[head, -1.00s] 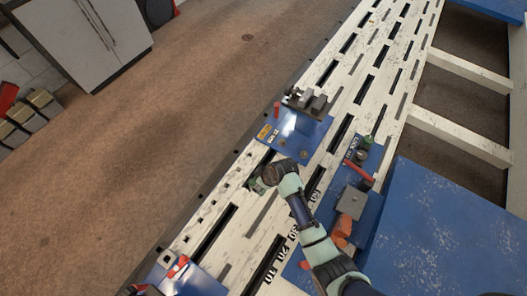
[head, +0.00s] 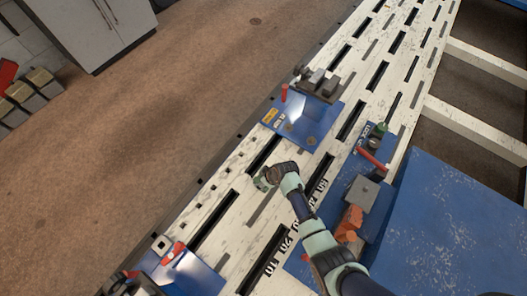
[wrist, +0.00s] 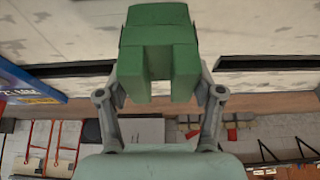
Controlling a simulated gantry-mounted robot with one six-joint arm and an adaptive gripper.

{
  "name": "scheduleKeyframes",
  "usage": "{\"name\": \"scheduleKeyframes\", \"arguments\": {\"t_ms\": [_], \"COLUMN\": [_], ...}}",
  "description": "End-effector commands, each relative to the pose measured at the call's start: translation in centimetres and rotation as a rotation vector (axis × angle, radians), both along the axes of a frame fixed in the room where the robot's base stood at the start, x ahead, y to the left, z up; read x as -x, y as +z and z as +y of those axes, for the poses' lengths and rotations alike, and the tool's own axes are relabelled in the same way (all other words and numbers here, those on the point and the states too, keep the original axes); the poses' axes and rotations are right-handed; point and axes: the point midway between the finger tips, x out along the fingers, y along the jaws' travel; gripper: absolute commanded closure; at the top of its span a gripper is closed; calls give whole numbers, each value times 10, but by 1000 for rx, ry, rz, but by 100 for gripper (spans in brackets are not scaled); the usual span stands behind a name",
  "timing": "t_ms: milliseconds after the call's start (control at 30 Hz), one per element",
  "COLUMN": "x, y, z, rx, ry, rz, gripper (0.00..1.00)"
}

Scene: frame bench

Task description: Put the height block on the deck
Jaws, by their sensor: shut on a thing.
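The height block (wrist: 160,30) is green, with a notched lower end in the wrist view. My gripper (wrist: 160,88) is shut on it, with one finger on each side. The wrist view shows the pale deck surface (wrist: 60,30) behind the block. I cannot tell whether the block touches the deck.
A blue plate (head: 312,118) with grey clamp parts lies just beyond my gripper. Another blue plate (head: 190,272) is at the lower left. To the right are a blue plate with red and green fittings (head: 372,150) and a large blue panel (head: 450,225). Slots (head: 213,222) cut the deck.

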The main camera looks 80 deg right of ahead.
Motion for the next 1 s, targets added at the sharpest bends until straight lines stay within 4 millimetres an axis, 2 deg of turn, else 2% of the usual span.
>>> {"name": "scheduleKeyframes", "arguments": {"t_ms": [267,300,433,767,867,1000], "x": [-1,0,0,0,3,14], "y": [0,-1,-1,1,13,45], "z": [-1,0,0,0,1,5], "rx": [2,0,0,0,1,1], "ry": [1,0,0,0,-1,-1], "rz": [-2,-1,0,-1,-1,-1], "gripper": [100,31,9,9,9,9]}}
